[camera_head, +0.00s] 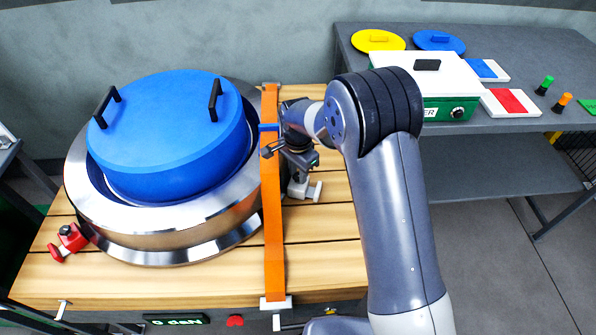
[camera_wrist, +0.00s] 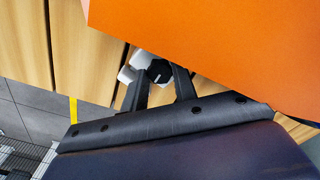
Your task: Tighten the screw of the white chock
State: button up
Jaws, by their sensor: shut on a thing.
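The white chock (camera_head: 314,190) stands on the wooden deck just right of the orange strap, partly hidden by my gripper. Its white body also shows in the wrist view (camera_wrist: 127,74), beyond my fingers. The screw's dark knob (camera_wrist: 159,71), with a white mark on it, lies between my two fingertips in the wrist view. My gripper (camera_head: 290,158) is over the chock, its fingers (camera_wrist: 160,80) shut on the screw. The exact contact is hard to see.
The orange strap (camera_head: 273,220) runs close beside my gripper. The steel wheel (camera_head: 150,225) with its blue lid (camera_head: 165,135) is to the left. A red chock (camera_head: 71,238) sits at the deck's left. A dark table (camera_head: 480,145) holding several items stands behind on the right.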

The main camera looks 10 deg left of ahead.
aim_at(298, 176)
jog(key=o, duration=1)
notch_tip(298, 176, up, 11)
jog(key=shift+f, duration=0.2)
notch_tip(298, 176, down, 11)
jog(key=shift+r, duration=0.1)
jog(key=shift+r+n, duration=0.1)
jog(key=shift+n, duration=0.2)
dwell(0.6)
